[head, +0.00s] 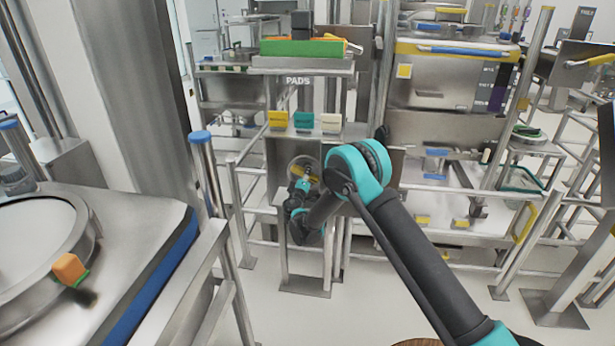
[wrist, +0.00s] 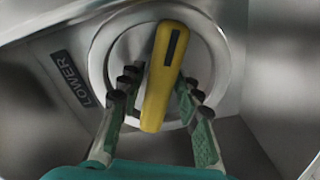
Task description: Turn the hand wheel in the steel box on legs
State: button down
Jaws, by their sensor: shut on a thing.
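The steel box on legs (head: 277,168) stands ahead in the head view, below a shelf of pads. The round steel hand wheel (head: 303,166) sits in its open front, partly hidden by my arm. In the wrist view, the hand wheel (wrist: 217,52) is a round disc with a yellow bar handle (wrist: 164,70) across it, tilted slightly to the right at the top. My gripper (wrist: 158,90) has its fingers on both sides of the bar and is shut on it. In the head view my gripper (head: 302,184) is small and its fingers are hard to make out.
A "LOWER" label (wrist: 71,78) is on the box wall left of the wheel. Yellow, teal and white pads (head: 304,121) lie above the box. Steel rails (head: 238,205) flank it on the left. A large machine (head: 150,235) stands at left. Floor shows in front of the box.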

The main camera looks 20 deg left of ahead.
jog(key=n, duration=0.7)
jog(key=shift+s, duration=0.1)
jog(key=n, duration=0.6)
jog(key=shift+n, duration=0.4)
jog(key=n, duration=0.9)
jog(key=shift+a, duration=0.1)
jog(key=c, duration=1.3)
grip_release()
